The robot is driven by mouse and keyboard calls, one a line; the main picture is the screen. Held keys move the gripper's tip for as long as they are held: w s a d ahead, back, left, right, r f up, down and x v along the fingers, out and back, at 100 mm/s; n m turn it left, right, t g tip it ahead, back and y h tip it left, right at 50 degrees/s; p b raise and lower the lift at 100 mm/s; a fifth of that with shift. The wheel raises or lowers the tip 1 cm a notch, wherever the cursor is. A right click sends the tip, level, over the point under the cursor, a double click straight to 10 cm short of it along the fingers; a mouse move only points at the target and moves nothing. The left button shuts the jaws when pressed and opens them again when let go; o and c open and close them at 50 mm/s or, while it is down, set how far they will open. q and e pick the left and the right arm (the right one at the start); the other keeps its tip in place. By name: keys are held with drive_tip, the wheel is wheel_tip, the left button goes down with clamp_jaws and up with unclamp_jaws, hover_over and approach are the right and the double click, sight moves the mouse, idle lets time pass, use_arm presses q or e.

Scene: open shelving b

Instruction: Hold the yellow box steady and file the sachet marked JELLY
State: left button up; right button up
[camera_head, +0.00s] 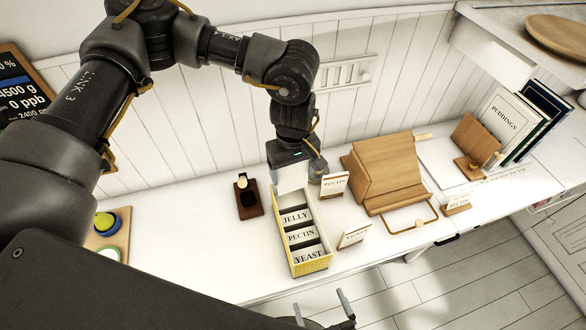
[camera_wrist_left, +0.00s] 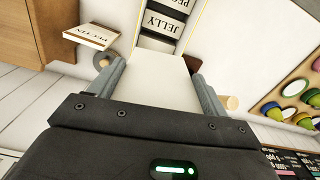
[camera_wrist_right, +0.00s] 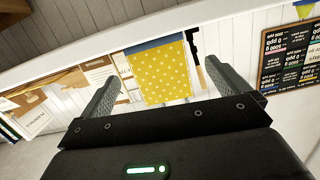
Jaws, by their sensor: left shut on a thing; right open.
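The yellow box (camera_head: 312,264) stands on the white counter, long and narrow, with dividers marked JELLY (camera_head: 296,217), PECTIN (camera_head: 301,236) and YEAST (camera_head: 309,256). My left gripper (camera_head: 291,165) is over the box's far end, shut on a plain white sachet (camera_head: 292,179). The sachet also fills the space between the fingers in the left wrist view (camera_wrist_left: 155,85), just behind the JELLY divider; its marking is hidden. I cannot tell whether its lower edge is inside the box. My right gripper (camera_head: 320,307) is open and empty, short of the box's dotted near face (camera_wrist_right: 162,75).
Small standing cards (camera_head: 334,186) (camera_head: 354,236) flank the box on its right. Bare counter (camera_head: 215,265) lies left of the box.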

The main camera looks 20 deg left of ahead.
drive_tip(key=t, duration=0.2)
approach(308, 254)
drive_tip(key=shift+y, duration=0.3)
drive_tip(key=shift+r+x, duration=0.3)
drive_tip(key=shift+x, duration=1.35)
drive_tip(key=shift+r+x, duration=0.3)
drive_tip(key=shift+x, duration=1.35)
drive_tip(key=shift+r+x, duration=0.3)
drive_tip(key=shift+x, duration=1.35)
drive_tip(key=shift+d, duration=0.1)
drive_tip(key=c, duration=1)
